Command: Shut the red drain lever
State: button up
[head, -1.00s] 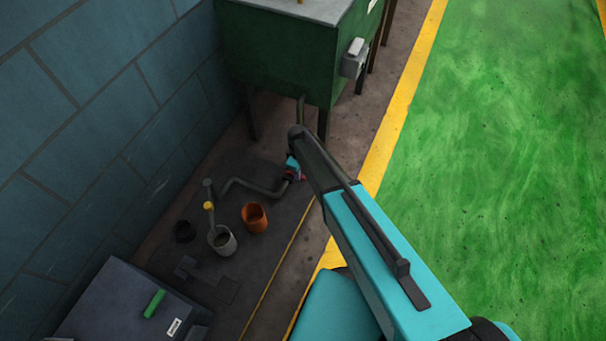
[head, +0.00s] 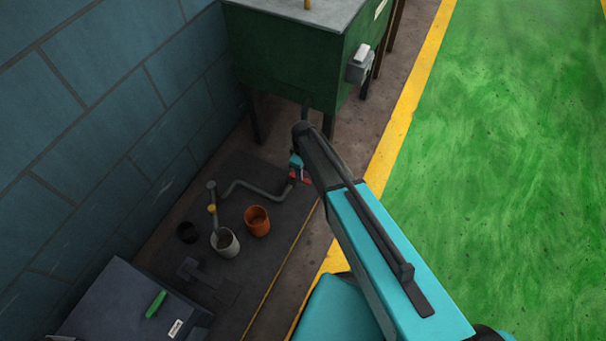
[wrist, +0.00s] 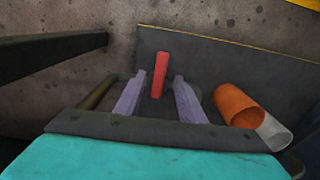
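The red drain lever (wrist: 160,75) shows in the wrist view as a short upright red bar, between and just beyond my two fingertips. My gripper (wrist: 155,90) is open, with a finger on each side of the lever and a visible gap to both. In the head view a bit of the red lever (head: 304,178) shows beside my gripper (head: 295,168), at the end of a bent grey pipe (head: 255,188). My arm hides most of the valve there. I cannot tell whether the fingers touch the lever.
A green tank (head: 285,55) on dark legs stands above. A grey box (head: 120,300) is at the lower left. The green floor at right is clear.

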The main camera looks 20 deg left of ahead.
notch_tip(320, 180, up, 9)
jog(key=p, duration=0.1)
dwell(0.3)
jog(key=shift+r, duration=0.1)
dwell(0.3)
jog(key=w+d+m+p, duration=0.25)
jog(key=d+p, duration=0.25)
jog(key=d, duration=0.9)
jog(key=s+d+m+g+p, duration=0.1)
jog(key=s+d+p, duration=0.1)
jog(key=d, duration=0.6)
jog(key=s+d+m+g+p, duration=0.1)
jog(key=s+d+m+p, duration=0.15)
jog(key=d, duration=0.55)
jog(key=s+d+r+m+g+p, duration=0.1)
jog(key=s+d+r+m+p, duration=0.2)
jog(key=s, duration=0.9)
jog(key=s+d+r+m+g+p, duration=0.2)
jog(key=s+d+m, duration=0.6)
jog(key=s+d, duration=0.4)
jog(key=shift+s+d+r+m+p, duration=0.25)
jog(key=shift+d+r+m+p, duration=0.15)
jog(key=shift+d+r+p, duration=0.35)
